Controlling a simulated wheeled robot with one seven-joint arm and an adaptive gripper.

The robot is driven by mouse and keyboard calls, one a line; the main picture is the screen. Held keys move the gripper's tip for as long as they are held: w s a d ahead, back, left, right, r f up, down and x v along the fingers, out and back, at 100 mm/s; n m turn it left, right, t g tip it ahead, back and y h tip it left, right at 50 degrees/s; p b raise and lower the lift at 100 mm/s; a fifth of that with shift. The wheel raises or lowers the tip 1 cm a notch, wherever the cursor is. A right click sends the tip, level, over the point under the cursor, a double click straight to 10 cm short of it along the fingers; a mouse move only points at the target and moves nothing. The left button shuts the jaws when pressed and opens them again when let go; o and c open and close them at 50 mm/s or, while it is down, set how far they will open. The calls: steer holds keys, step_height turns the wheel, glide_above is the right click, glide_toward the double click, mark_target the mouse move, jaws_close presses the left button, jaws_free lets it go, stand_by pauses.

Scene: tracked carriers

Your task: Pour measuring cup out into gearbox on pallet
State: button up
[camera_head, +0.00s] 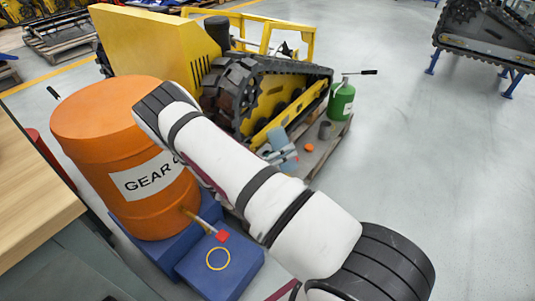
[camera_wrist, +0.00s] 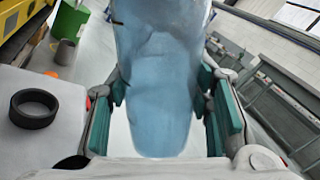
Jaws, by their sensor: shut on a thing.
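A translucent blue measuring cup (camera_wrist: 155,60) fills the middle of the wrist view. My gripper (camera_wrist: 160,95) is shut on it, with a teal pad on each side. The cup's contents cannot be made out. A pale block with a black ring (camera_wrist: 33,124) is left of my gripper in the wrist view; it may be the gearbox, apart from the cup. In the head view, a blue-grey shape beyond my arm looks like my gripper and the cup, low over the pallet (camera_head: 327,160). My arm hides much of that area.
An orange gear oil drum (camera_head: 110,115) stands on a blue base (camera_head: 225,268) at left. A yellow tracked carrier (camera_head: 165,45) is behind the arm. A green can (camera_head: 341,103), a dark cylinder (camera_head: 324,130) and an orange cap (camera_head: 309,147) are near the pallet's right end.

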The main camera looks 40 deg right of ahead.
steer(key=m, duration=0.2)
steer(key=s+m, duration=0.1)
steer(key=shift+s+m, duration=0.2)
steer(key=shift+m, duration=0.2)
steer(key=shift+s+d+f+m+g+y, duration=0.15)
steer(key=shift+s+m+y, duration=0.1)
steer(key=shift+m, duration=0.65)
steer(key=shift+s+a+f+m+g+y, duration=0.1)
steer(key=shift+s+f+m+g+y, duration=0.1)
steer(key=shift+m, duration=0.7)
steer(key=shift+r, duration=0.1)
